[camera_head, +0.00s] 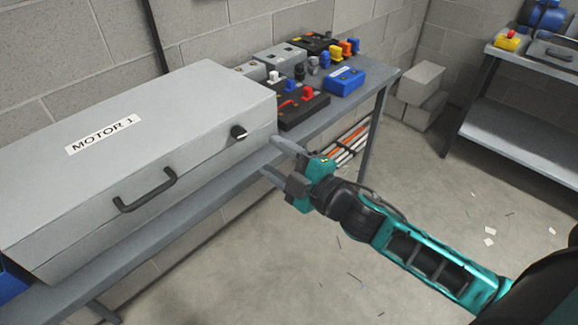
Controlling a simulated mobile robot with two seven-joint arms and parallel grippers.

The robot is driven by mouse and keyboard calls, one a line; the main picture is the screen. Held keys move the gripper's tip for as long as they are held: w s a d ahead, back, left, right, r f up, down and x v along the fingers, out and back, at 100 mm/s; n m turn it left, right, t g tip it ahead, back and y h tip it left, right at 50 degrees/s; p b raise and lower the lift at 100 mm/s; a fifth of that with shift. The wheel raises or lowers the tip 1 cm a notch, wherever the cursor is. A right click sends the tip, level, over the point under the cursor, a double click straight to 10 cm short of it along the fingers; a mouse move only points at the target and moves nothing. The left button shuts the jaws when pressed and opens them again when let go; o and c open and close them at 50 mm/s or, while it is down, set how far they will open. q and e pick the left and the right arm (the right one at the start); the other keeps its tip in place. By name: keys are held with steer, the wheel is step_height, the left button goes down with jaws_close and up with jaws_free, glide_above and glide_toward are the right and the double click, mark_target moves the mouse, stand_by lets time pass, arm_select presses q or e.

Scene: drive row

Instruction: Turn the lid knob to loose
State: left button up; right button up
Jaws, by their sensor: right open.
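A large closed grey box (150,125) labelled MOTOR 1 (103,134) sits on the bench at the left. A small black knob (238,132) with a white mark is on the right end of its front face. A dark handle (146,190) is on the front face, left of the knob. My right gripper (275,160) has its two grey fingers apart and empty. In the picture it is just below and right of the knob, apart from it. My left gripper does not show.
The bench (369,95) holds several connectors and a blue box (345,81) beyond the grey box. Pale blocks (420,83) stand on the floor by the wall. A second metal table (520,135) is at the upper right. The floor (440,185) between is mostly clear, with small scraps.

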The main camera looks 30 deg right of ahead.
steer(key=shift+v, duration=1.55)
steer(key=s+a+f+m+g+h, duration=0.1)
steer(key=s+f+m+g+h, duration=0.1)
steer(key=s+f+m, duration=0.4)
steer(key=s+a+f+m+g+h, duration=0.1)
steer(key=s+f+m+g, duration=0.3)
steer(key=f, duration=1)
steer(key=s+m+h, duration=0.1)
steer(key=s+m, duration=0.1)
steer(key=m, duration=0.2)
steer(key=shift+a, duration=0.2)
